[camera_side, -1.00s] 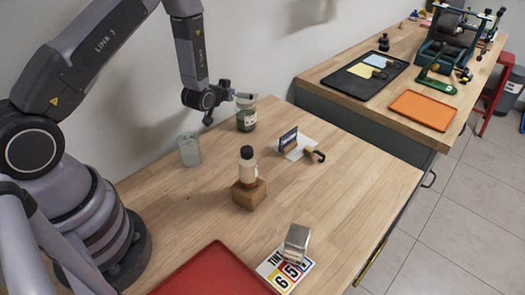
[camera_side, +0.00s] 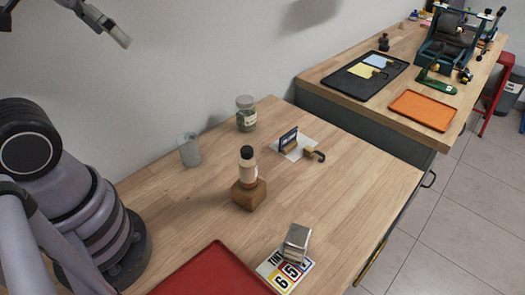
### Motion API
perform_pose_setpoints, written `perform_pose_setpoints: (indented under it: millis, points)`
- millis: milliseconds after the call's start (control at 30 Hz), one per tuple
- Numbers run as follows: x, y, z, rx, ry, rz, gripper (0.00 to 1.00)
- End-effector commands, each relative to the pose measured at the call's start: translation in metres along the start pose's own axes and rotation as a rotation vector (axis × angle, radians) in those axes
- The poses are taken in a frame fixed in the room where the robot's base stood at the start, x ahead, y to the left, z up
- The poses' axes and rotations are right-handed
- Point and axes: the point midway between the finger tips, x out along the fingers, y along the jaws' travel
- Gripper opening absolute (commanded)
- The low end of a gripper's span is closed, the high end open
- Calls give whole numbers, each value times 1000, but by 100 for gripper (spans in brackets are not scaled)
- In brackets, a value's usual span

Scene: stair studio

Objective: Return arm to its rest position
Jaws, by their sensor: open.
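My gripper (camera_side: 105,22) is at the top left of the side view, raised well above the wooden table (camera_side: 330,210) and in front of the wall. Its fingers are apart with nothing between them. Most of my arm's upper links are outside the frame; my base stands at the left. No object touches the gripper.
On the table are a glass jar (camera_side: 246,113), a clear tumbler (camera_side: 189,150), a bottle (camera_side: 248,166) on a wooden block (camera_side: 248,194), a small card holder (camera_side: 289,140), a metal piece (camera_side: 297,241) on a numbered card (camera_side: 283,275), and a red tray (camera_side: 215,275). A second bench (camera_side: 325,79) stands behind.

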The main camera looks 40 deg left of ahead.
Motion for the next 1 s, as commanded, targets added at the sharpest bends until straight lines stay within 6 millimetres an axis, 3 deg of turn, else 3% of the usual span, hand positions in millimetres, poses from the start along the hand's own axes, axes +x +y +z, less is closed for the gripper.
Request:
perform_pose_setpoints:
  millis: [100,200,1000]
  points:
    - [-10,0,19,8,-23,0,99]
    - [-11,0,23,10,-32,0,99]
    - [-11,0,22,9,-32,0,99]
